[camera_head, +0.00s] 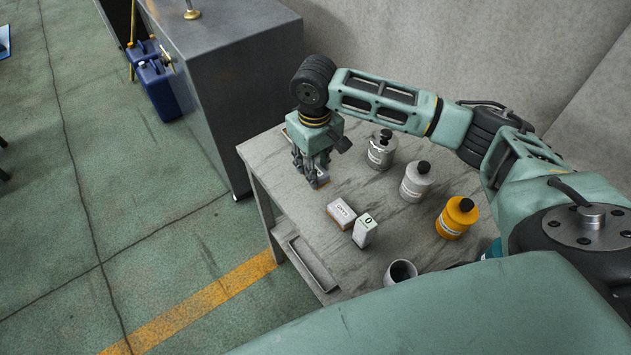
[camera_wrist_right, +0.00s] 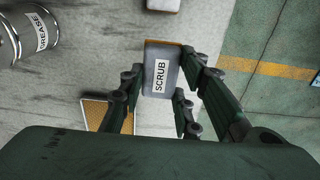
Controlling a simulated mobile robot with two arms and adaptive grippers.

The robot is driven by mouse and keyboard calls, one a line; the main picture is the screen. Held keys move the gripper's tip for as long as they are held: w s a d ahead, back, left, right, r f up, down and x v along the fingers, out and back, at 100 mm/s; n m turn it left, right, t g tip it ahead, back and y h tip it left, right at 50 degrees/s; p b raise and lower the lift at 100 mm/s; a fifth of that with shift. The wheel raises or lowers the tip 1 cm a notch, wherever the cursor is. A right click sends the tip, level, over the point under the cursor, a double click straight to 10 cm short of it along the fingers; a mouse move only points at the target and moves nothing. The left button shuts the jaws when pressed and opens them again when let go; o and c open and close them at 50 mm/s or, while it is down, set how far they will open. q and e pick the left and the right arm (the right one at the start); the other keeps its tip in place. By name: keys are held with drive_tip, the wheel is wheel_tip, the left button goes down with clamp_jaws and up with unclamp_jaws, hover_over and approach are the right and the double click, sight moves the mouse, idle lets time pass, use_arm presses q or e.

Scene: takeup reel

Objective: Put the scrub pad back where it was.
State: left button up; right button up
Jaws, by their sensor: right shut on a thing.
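The scrub pad (camera_wrist_right: 161,72) is a grey block with a white SCRUB label and a tan edge. My right gripper (camera_wrist_right: 158,92) is shut on it, with fingers on both sides of the pad in the wrist view. In the head view the right gripper (camera_head: 316,176) points down over the far left part of the table, and only a bit of the pad (camera_head: 323,178) shows below the fingers. A tan patch with a pale border (camera_wrist_right: 106,113) lies beside the gripper in the wrist view, partly hidden by a finger. My left gripper is not in view.
A grey cabinet (camera_head: 235,75) stands behind the table.

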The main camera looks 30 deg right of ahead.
wheel_tip(320, 180, down, 6)
drive_tip(key=shift+r+p, duration=0.1)
drive_tip(key=shift+p, duration=0.4)
drive_tip(key=o, duration=1)
wheel_tip(320, 180, up, 12)
drive_tip(key=b, duration=0.2)
drive_tip(key=shift+b, duration=0.4)
